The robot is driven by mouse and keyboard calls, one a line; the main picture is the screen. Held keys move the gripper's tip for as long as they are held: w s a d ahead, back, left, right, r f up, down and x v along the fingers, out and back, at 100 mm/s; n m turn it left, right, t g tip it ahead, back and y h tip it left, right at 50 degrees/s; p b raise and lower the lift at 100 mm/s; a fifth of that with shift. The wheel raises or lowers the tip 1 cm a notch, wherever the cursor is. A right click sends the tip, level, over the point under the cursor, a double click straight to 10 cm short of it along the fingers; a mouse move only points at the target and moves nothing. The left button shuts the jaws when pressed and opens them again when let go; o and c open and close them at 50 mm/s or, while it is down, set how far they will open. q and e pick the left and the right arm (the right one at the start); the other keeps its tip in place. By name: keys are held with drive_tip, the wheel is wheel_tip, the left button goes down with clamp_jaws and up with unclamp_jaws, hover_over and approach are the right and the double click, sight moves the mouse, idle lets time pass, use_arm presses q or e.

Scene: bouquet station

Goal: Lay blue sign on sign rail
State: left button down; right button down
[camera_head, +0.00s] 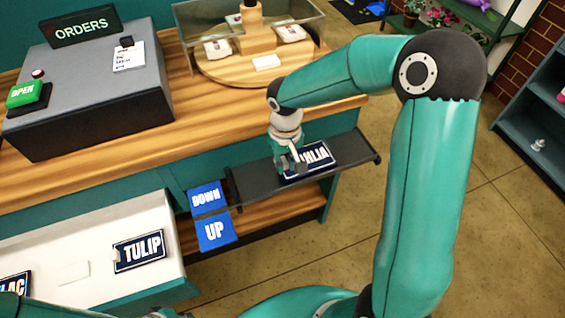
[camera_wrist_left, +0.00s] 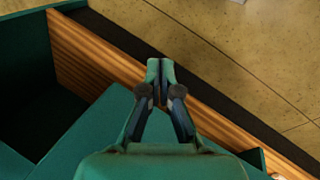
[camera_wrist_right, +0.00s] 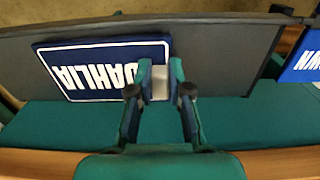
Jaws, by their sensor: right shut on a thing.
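The dark blue DAHLIA sign (camera_head: 319,159) lies flat over the black sign rail (camera_head: 357,148) in the head view. In the right wrist view the sign (camera_wrist_right: 95,70) is over the rail (camera_wrist_right: 225,55). My right gripper (camera_head: 292,158) is shut at the sign's left end in the head view. In the right wrist view my right gripper (camera_wrist_right: 159,82) closes on a pale tab at the sign's end. Whether the sign fully touches the rail I cannot tell. My left gripper (camera_wrist_left: 160,75) is shut and empty beside the teal counter in its wrist view.
Blue DOWN (camera_head: 206,198) and UP (camera_head: 214,233) labels hang beside the rail's left end. A white-topped drawer (camera_head: 75,270) holds a TULIP sign (camera_head: 139,252) and another sign. A grey ORDERS box (camera_head: 90,90) and a glass case (camera_head: 250,45) stand on the wooden counter.

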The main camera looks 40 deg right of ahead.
drive_tip(key=c, duration=1)
unclamp_jaws()
drive_tip(key=shift+r+p, duration=2.45)
drive_tip(key=shift+r, duration=1.1)
